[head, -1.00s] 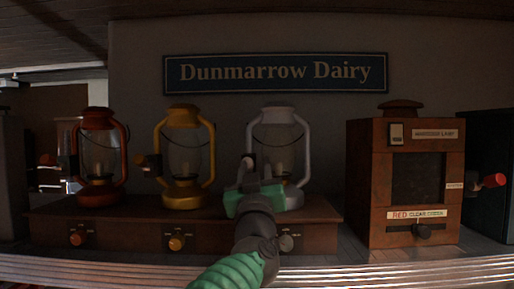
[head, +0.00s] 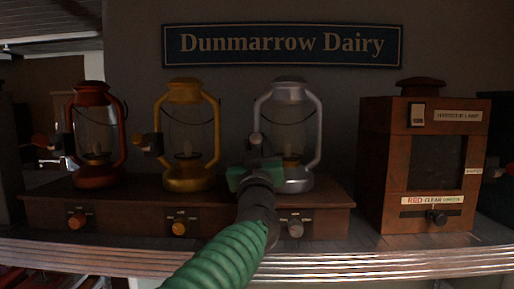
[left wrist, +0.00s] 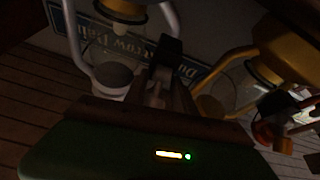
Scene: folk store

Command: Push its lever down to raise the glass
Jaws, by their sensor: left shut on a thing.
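A silver lantern (head: 307,105) stands third in a row of lanterns. It has a clear glass (head: 290,130) inside its frame. My left gripper (head: 255,148) is at the lantern's left side and covers most of its lever. It is shut, with a small dark block between its tips, apparently the lever's end. In the left wrist view the silver lantern (left wrist: 113,74) shows tilted at left, and a dark block (left wrist: 172,48) sits at the fingertips. The lever's exact angle is hidden. My right gripper is not in view.
A yellow lantern (head: 185,92) and a red lantern (head: 91,97) stand to the left, each with an orange-knobbed lever. All stand on a wooden base (head: 130,212) with front knobs. A wooden box (head: 374,160) stands at right. A Dunmarrow Dairy sign (head: 283,46) hangs behind.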

